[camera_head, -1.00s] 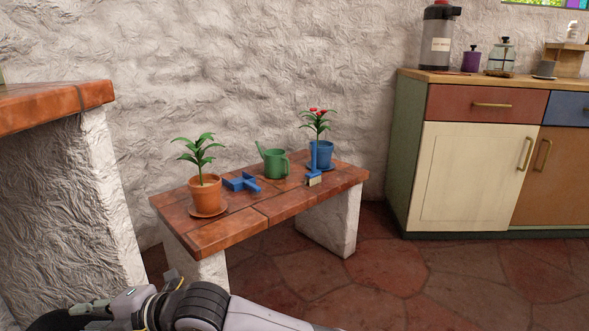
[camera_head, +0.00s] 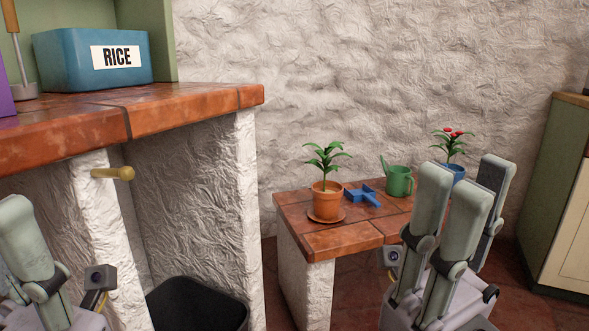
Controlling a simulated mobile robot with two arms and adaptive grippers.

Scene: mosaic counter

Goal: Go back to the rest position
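My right gripper (camera_head: 464,190) stands at the lower right with its pale fingers pointing up. The fingers are apart with nothing held between them, and they cover the right part of the low tiled bench (camera_head: 340,238). My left gripper (camera_head: 28,250) shows at the lower left edge, cut off by the frame. One pale finger points up there, so its opening cannot be judged.
On the bench are a plant in an orange pot (camera_head: 325,205), a blue object (camera_head: 362,196), a green watering can (camera_head: 399,182) and a partly hidden blue pot (camera_head: 458,172). A tiled counter (camera_head: 180,107) holds a rice box (camera_head: 70,62). A dark bin (camera_head: 195,305) stands below.

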